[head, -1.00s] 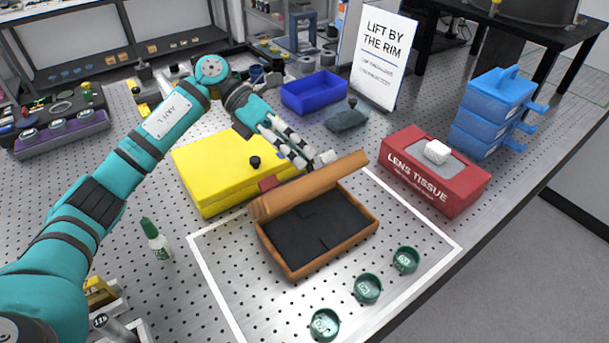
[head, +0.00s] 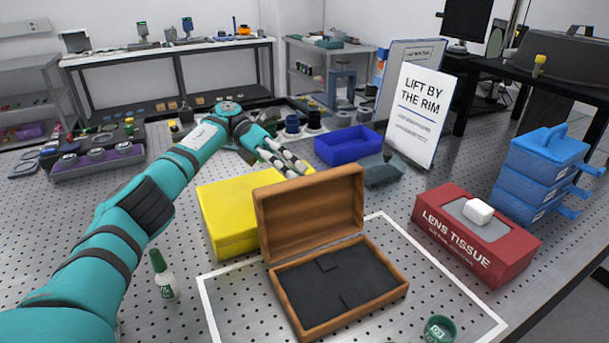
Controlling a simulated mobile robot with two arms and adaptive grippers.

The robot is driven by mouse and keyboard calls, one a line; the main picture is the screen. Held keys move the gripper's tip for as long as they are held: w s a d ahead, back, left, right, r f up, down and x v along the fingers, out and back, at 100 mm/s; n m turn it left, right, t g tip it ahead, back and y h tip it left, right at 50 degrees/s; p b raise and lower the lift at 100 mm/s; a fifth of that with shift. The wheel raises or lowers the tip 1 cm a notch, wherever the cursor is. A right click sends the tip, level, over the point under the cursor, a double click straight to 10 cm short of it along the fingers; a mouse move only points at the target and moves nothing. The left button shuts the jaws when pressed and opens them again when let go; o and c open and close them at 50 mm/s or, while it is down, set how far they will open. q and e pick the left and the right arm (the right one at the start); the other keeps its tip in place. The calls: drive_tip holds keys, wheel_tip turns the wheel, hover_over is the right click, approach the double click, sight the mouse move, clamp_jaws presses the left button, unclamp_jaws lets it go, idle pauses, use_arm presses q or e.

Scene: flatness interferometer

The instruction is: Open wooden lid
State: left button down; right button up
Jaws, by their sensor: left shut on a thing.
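The wooden lid (head: 312,211) stands raised, nearly upright, at the back edge of the wooden box (head: 337,324). The box is open towards me and its dark foam insert (head: 337,283) shows, with no item seen in it. My left gripper (head: 296,172) is behind the top edge of the lid. Its fingers are shut, and their tips are partly hidden by the lid, so the exact contact is hard to see. My right gripper is not in view.
A yellow case (head: 228,215) stands behind and left of the lid. A blue bin (head: 345,147) and a grey object (head: 383,171) are behind it. A red lens tissue box (head: 472,243) stands to the right. A green-capped bottle (head: 163,276) is at left, and a green cup (head: 438,331) is in front right.

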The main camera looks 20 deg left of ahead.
sight(315, 200)
use_arm(q)
wheel_tip(315, 200, down, 3)
drive_tip(key=shift+r+y, duration=0.1)
drive_tip(key=shift+y, duration=0.2)
drive_tip(key=shift+a, duration=0.1)
drive_tip(key=c, duration=1.7)
unclamp_jaws()
drive_tip(key=shift+g, duration=0.3)
drive_tip(key=o, duration=0.6)
drive_tip(key=shift+w+d, duration=0.2)
drive_tip(key=shift+d, duration=0.15)
drive_tip(key=shift+a, duration=0.15)
